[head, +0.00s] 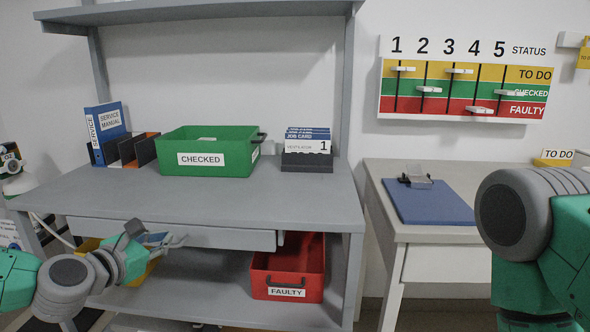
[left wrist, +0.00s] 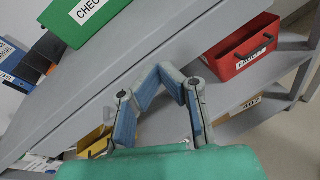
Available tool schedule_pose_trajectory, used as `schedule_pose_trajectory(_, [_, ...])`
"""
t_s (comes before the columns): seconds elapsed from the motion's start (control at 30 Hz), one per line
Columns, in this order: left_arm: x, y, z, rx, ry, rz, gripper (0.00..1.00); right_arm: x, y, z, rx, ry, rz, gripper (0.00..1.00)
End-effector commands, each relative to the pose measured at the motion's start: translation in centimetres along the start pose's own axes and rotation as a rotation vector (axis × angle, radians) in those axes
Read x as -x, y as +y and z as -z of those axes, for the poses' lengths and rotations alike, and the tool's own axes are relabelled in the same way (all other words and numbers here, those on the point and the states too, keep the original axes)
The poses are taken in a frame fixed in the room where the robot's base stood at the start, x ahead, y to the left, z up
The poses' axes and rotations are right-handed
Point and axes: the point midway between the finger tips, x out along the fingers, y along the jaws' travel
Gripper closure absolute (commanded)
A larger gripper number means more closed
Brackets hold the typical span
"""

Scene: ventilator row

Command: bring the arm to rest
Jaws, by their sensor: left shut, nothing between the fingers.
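My left gripper (head: 178,240) is low at the left in the head view, in front of the workbench's front edge. It is shut and empty. In the left wrist view its blue-padded fingers (left wrist: 172,74) come together at the tips, with nothing between them. They show against the grey bench (left wrist: 120,75) and clear of the bins. A part of my right arm shows at the right edge of the head view; its gripper is out of the picture.
A green CHECKED bin (head: 200,172), a blue service manual binder (head: 104,125) and a job card holder (head: 307,161) stand on the bench (head: 270,200). A red FAULTY bin (head: 287,276) and a yellow bin (head: 88,244) are below. A blue clipboard (head: 430,204) lies on the right table.

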Motion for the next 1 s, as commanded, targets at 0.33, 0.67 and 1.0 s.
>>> schedule_pose_trajectory(0.33, [5.5, -16.2, 9.0, -0.679, 0.208, 0.443, 1.00, 3.5, 0.0, 0.2, 0.000, 0.000, 0.000, 1.00])
schedule_pose_trajectory(0.67, [24.4, -23.1, 20.8, -1.691, 0.153, 1.257, 1.00, 7.9, 0.1, 0.4, 0.000, 0.000, 0.000, 1.00])
schedule_pose_trajectory(1.0, [32.8, -19.9, 23.3, -2.098, -0.041, 1.678, 1.00, 9.4, 0.1, 0.5, 0.000, 0.000, 0.000, 1.00])
